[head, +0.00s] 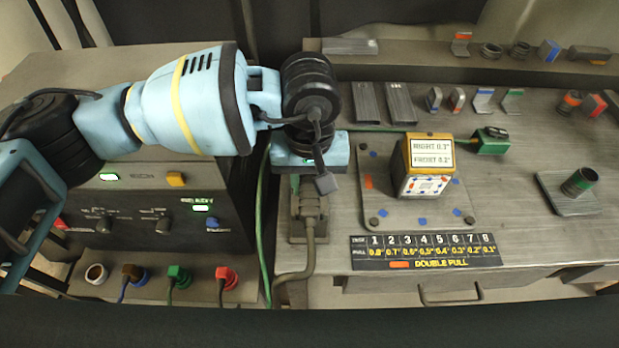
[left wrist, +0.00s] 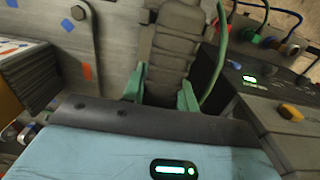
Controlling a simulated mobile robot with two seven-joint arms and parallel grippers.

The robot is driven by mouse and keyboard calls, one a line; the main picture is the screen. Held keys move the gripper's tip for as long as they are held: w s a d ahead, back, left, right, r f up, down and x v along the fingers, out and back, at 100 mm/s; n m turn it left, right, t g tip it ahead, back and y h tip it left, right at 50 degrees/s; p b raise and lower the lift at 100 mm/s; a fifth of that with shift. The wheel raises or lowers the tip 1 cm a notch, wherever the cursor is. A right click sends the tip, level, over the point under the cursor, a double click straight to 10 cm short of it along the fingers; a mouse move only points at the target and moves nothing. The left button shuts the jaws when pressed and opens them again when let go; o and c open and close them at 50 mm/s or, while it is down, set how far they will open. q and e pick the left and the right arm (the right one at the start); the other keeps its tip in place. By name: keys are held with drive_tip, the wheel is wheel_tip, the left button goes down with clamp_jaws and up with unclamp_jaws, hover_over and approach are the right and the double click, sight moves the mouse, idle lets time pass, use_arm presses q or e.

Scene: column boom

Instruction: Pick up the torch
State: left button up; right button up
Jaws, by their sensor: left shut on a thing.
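The torch (head: 308,222) is a dark grey-brown block with a thick cable running down from it, at the left edge of the metal bench. In the left wrist view the torch (left wrist: 172,55) is a ribbed dark body between my fingers. My left gripper (head: 295,184) points down over the torch's upper end. In the left wrist view its two green fingers (left wrist: 161,92) are shut on the torch, one on each side. The gripper's body hides the torch's top in the head view. My right gripper is not in view.
A yellow-brown block (head: 427,165) with printed labels stands on a bolted plate (head: 390,212) right of the torch. A black number strip (head: 425,252) lies in front. A dark control box (head: 150,215) with knobs and plugs stands left. A green hose (head: 262,220) runs between.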

use_arm(q)
drive_tip(key=shift+r, duration=0.1)
drive_tip(key=shift+c, duration=0.4)
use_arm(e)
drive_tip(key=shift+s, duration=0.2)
use_arm(q)
drive_tip(key=shift+r, duration=0.1)
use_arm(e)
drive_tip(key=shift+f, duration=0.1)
